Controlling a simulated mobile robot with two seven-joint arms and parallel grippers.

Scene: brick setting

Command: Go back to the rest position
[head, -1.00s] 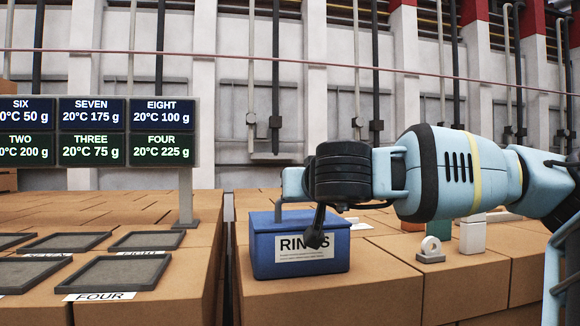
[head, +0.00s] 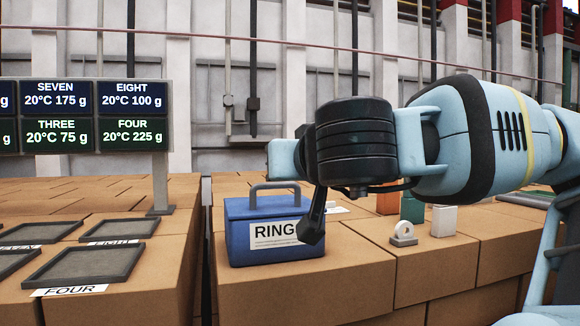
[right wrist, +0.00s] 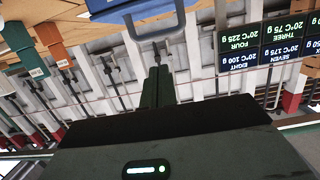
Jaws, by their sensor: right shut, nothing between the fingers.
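My right arm comes in from the right in the head view. Its gripper (head: 312,238) points down in front of the right side of a blue box labelled RINGS (head: 240,235) and covers the end of the label. In the right wrist view the two dark fingers (right wrist: 157,88) are together with nothing between them. The blue box (right wrist: 115,10) also shows upside down at the top of that view, with its grey handle (right wrist: 150,25) near the fingertips. I cannot tell whether they touch. My left gripper is in neither view.
Dark trays (head: 88,267) stand on the boxes at left, below a display board (head: 85,115) on a post. Right of the blue box are a small white ring on a stand (head: 403,235), a white block (head: 444,221), and green (head: 412,208) and orange blocks partly behind my arm.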

